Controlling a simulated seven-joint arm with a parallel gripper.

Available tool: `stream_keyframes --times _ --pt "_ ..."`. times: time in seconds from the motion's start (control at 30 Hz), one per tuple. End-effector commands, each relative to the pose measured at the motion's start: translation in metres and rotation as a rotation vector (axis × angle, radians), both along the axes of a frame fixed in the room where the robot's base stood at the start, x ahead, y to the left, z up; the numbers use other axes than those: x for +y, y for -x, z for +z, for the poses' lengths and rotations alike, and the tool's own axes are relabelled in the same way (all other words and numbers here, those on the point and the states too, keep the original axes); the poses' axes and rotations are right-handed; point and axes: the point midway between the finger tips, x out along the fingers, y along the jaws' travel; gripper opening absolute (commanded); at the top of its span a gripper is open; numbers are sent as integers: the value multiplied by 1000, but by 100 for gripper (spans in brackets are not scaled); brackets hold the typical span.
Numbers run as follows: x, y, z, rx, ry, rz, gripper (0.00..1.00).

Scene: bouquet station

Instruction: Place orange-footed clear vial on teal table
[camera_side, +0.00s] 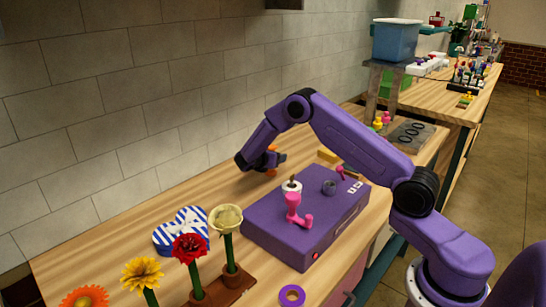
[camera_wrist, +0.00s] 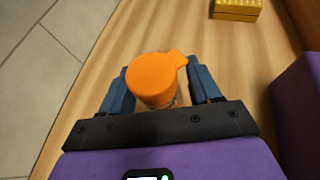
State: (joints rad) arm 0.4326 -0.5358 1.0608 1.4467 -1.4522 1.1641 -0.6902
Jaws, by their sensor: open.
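An orange, round-topped piece with a side tab (camera_wrist: 155,78) stands between my gripper's (camera_wrist: 159,74) fingers in the wrist view. A little clear body shows under it, so it looks like the orange-footed vial with its orange end up. My fingers are open on both sides of it; contact is not clear. In the side view my gripper (camera_side: 273,160) is low over the wooden bench by the wall, with bits of orange at it. A teal surface (camera_side: 430,29) shows far back at the right; I cannot tell if it is the teal table.
A purple box (camera_side: 290,238) with pink and grey fittings stands just in front of my gripper. A yellow block (camera_wrist: 236,9) lies beyond it. Flowers (camera_side: 188,248) and a striped heart box (camera_side: 180,229) are at the near left. A blue bin (camera_side: 396,43) stands on a stool behind.

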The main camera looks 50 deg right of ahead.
Motion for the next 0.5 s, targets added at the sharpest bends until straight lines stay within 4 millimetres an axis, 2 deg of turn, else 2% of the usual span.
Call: stream_keyframes --times 0.07,0.17,0.5 --pt "0 0 4 -1 0 0 62" --pt "10 2 7 0 1 3 62" --pt "69 17 32 -2 1 4 62"
